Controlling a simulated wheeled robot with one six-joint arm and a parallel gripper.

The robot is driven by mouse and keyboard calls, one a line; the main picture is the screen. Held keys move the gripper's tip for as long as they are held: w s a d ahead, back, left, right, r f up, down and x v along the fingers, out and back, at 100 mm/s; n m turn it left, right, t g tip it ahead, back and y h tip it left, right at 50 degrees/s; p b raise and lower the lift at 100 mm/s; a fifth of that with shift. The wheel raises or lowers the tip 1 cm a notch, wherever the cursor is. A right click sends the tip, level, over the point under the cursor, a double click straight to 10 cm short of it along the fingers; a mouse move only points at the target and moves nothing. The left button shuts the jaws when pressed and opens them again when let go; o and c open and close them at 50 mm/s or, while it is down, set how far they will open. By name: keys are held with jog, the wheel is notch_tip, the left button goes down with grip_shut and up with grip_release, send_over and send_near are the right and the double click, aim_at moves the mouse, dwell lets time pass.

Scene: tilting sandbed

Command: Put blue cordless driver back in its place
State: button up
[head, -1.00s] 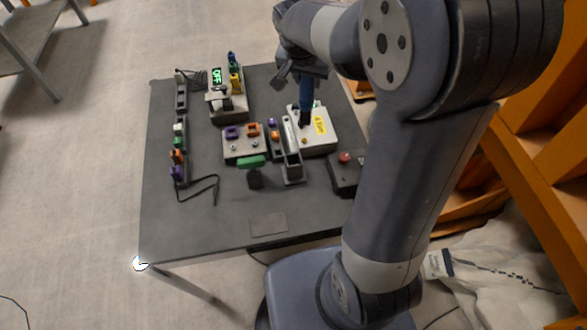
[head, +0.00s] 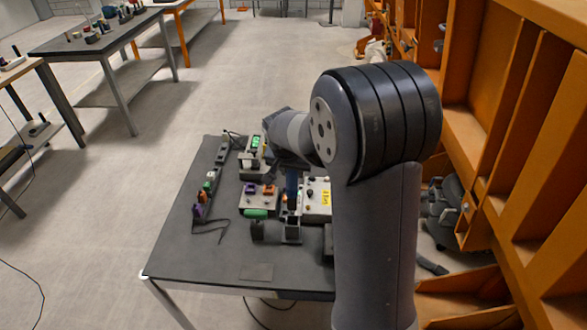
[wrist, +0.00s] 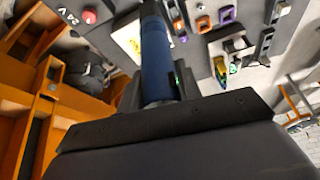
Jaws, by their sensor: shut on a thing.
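The blue cordless driver (head: 291,186) is upright in my gripper (head: 288,167), its lower end pointing down over the workbench. In the wrist view its blue body (wrist: 156,58) rises from between my dark jaws (wrist: 160,105), which are shut on it. In the head view the driver is over a grey narrow holder (head: 291,232) beside the white box with the yellow label (head: 326,198). I cannot tell whether its lower end touches the holder. My arm hides part of the bench's right side.
The dark bench (head: 190,258) carries a block with purple and orange pieces (head: 259,200), a green piece (head: 255,213), a rail of coloured parts (head: 205,193) and a loose black cable (head: 211,228). The front left of the bench is clear. Orange shelving (head: 530,130) stands at the right.

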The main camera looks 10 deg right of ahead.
aim_at(292, 181)
dwell(0.4)
notch_tip(292, 181, down, 4)
jog(key=b, duration=0.5)
jog(key=shift+f, duration=0.2)
dwell(0.5)
jog(key=shift+f+b, duration=3.8)
jog(key=shift+f, duration=0.05)
dwell(0.3)
jog(key=o, duration=1.6)
jog(key=shift+r, duration=0.1)
jog(key=shift+r+p, duration=2.75)
jog(key=shift+r, duration=1.2)
